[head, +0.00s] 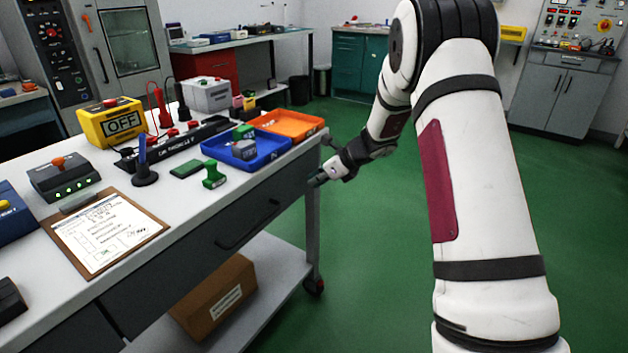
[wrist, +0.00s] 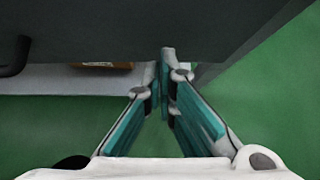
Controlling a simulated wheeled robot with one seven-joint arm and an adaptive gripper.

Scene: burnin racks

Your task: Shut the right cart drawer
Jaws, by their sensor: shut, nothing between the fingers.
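The right cart drawer (head: 200,262) has a dark grey front with a black bar handle (head: 248,225), under the cart's white top. I cannot clearly tell whether it stands slightly out or flush. My gripper (head: 315,181) is at the right end of this drawer front, its fingers together and empty. In the wrist view the drawer front (wrist: 110,25) fills the top, with part of the handle (wrist: 13,55) at the left. The fingertips (wrist: 165,65) are at the front's lower edge in that picture; contact is not clear.
The cart top (head: 185,205) carries a blue tray (head: 270,157), an orange tray (head: 312,122), a clipboard (head: 108,230) and a yellow meter (head: 110,122). A cardboard box (head: 215,297) sits on the lower shelf (head: 265,295). Green floor (head: 370,270) is clear right of the cart.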

